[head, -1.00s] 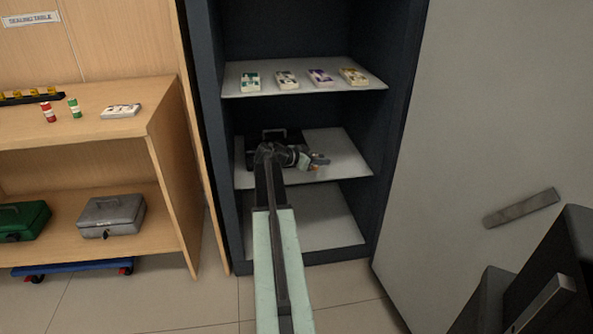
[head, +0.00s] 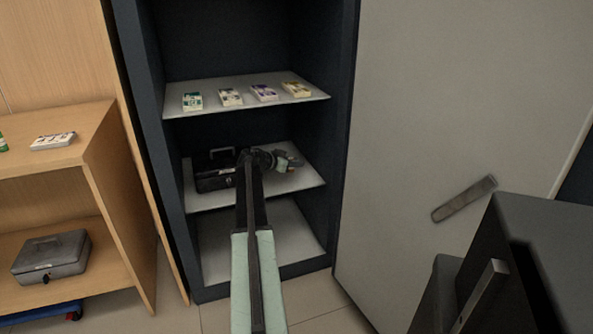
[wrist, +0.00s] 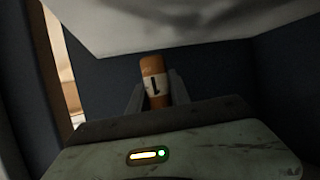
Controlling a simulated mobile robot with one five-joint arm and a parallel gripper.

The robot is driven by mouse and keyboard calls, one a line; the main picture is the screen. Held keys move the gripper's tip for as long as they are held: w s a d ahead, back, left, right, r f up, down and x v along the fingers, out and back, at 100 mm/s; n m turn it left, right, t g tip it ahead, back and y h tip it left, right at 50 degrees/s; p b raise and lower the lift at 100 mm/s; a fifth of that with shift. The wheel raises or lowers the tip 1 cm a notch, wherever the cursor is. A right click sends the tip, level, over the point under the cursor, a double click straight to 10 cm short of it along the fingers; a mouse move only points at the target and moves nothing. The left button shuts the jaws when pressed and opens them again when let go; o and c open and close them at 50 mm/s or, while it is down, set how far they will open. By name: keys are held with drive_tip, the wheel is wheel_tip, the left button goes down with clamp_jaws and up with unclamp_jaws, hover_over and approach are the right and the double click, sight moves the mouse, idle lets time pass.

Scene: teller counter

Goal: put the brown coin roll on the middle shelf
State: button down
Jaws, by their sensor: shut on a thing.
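The brown coin roll (wrist: 154,66) stands upright between the two fingers of my gripper (wrist: 155,88) in the wrist view. It has a pale band with a dark mark, and its lower end is hidden behind the gripper body. In the head view my gripper (head: 292,163) is inside the open cabinet, over the right part of the middle shelf (head: 302,183). The roll is too small there to make out clearly. Whether it touches the shelf I cannot tell.
A black cash box (head: 212,172) sits on the left of the middle shelf, beside my arm. Several banknote bundles (head: 230,97) lie on the upper shelf (head: 185,108). The lower shelf (head: 290,235) looks bare. The cabinet door (head: 400,130) stands open at the right.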

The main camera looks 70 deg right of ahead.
sight(297, 176)
drive_tip(key=f+b, duration=0.2)
drive_tip(key=d+f+b, duration=0.1)
drive_tip(key=f+b, duration=0.1)
drive_tip(key=shift+s, duration=0.15)
drive_tip(key=shift+r, duration=0.2)
drive_tip(key=shift+f, duration=0.25)
drive_tip(key=c, duration=1.2)
unclamp_jaws()
drive_tip(key=shift+r, duration=0.1)
drive_tip(key=shift+r, duration=0.1)
drive_tip(key=shift+a+r+p, duration=0.2)
drive_tip(key=shift+r+p, duration=0.05)
drive_tip(key=shift+p, duration=0.2)
drive_tip(key=p+v, duration=0.4)
drive_tip(key=v, duration=0.6)
drive_tip(key=shift+a+r, duration=0.15)
drive_tip(key=shift+a, duration=0.1)
drive_tip(key=shift+w+a, duration=0.3)
drive_tip(key=shift+w, duration=0.1)
